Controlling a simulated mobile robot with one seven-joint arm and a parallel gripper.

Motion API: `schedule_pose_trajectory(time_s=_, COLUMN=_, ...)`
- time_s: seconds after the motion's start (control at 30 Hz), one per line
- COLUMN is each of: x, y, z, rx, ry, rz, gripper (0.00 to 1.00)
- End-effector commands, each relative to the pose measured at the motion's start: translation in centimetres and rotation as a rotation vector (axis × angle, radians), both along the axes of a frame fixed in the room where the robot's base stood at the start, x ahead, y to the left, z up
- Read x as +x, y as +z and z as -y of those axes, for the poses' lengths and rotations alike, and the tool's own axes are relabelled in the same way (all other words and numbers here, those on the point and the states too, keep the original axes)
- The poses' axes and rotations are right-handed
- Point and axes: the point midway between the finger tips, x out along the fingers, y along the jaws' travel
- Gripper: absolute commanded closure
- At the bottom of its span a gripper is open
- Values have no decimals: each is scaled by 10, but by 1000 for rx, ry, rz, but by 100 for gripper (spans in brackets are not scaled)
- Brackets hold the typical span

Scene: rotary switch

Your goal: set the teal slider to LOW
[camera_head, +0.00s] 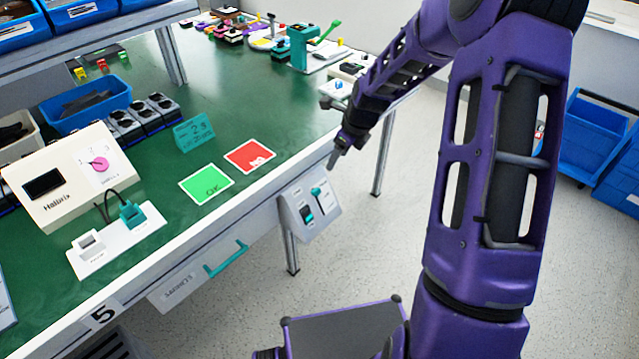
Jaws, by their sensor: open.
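A light grey control panel (293,207) is mounted on the front edge of the green bench. It carries a small teal slider knob (316,191) near the top of its right side. Left of it is a teal-and-black switch (307,213). The panel's lettering is too small to read, so I cannot tell which end is LOW. My gripper (334,158) is open and empty, above and slightly right of the panel, apart from the slider in the picture.
Green (206,184) and red (250,156) cards lie on the bench (225,110). A beige box with a pink dial (100,164) stands at left. Blue bins (590,130) are at far right.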

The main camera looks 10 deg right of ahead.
Motion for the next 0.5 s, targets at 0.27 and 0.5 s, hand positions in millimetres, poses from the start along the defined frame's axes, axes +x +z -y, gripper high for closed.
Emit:
schedule_pose_trajectory(time_s=0.27, x=-2, y=-14, z=-7, rx=88, ry=-108, rz=-22, gripper=38)
schedule_pose_trajectory(time_s=0.5, x=11, y=-55, z=-17, rx=89, ry=-104, rz=-23, gripper=38)
